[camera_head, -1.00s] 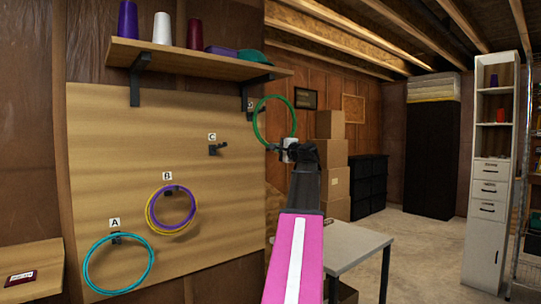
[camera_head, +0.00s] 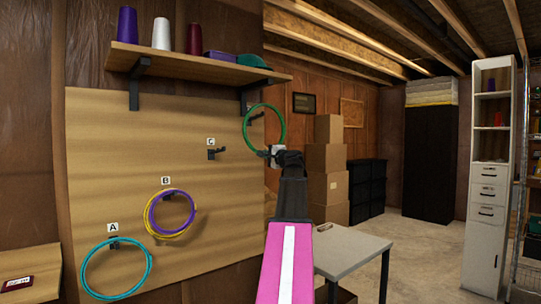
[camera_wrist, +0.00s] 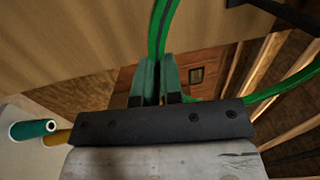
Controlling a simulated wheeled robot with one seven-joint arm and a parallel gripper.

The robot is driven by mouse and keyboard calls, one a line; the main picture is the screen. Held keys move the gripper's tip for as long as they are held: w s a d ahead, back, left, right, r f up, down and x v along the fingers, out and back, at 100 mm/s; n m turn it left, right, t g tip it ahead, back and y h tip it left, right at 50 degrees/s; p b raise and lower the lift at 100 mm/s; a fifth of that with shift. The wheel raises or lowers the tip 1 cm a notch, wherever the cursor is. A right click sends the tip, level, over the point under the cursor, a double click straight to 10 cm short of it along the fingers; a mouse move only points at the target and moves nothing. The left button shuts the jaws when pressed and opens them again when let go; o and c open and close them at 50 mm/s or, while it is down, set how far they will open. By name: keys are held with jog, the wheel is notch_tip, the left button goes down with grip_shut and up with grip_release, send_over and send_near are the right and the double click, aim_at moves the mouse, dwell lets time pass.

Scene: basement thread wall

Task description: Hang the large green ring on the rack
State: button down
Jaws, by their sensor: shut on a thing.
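The large green ring (camera_head: 284,121) is held upright in my gripper (camera_head: 271,154), near the right edge of the wooden board. In the wrist view my gripper (camera_wrist: 158,80) is shut on the green ring (camera_wrist: 162,25). The rack is a wooden board (camera_head: 120,180) with dark hooks. Hook C (camera_head: 217,153) is empty, left of the ring. Hook B holds a purple ring (camera_head: 153,212) and a yellow ring (camera_head: 150,226). Hook A (camera_head: 114,243) holds a teal ring (camera_head: 84,279). Another hook (camera_head: 257,116) at the upper right shows partly through the green ring.
A grey table (camera_head: 345,250) stands at lower right. Cardboard boxes (camera_head: 327,160) stand behind the ring.

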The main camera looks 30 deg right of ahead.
jog(key=shift+w+a+f, duration=0.1)
jog(key=shift+w+f, duration=0.5)
jog(key=shift+w, duration=0.8)
jog(key=shift+w+a+f, duration=0.15)
jog(key=shift+w+f, duration=0.5)
jog(key=shift+w, duration=0.7)
jog(key=shift+w+a+f, duration=0.1)
jog(key=shift+w+f, duration=0.5)
jog(key=shift+w, duration=0.8)
jog(key=c, duration=1)
grip_release()
jog(key=shift+s, duration=0.1)
jog(key=s, duration=0.8)
jog(key=shift+s+d, duration=0.35)
jog(key=shift+s, duration=0.05)
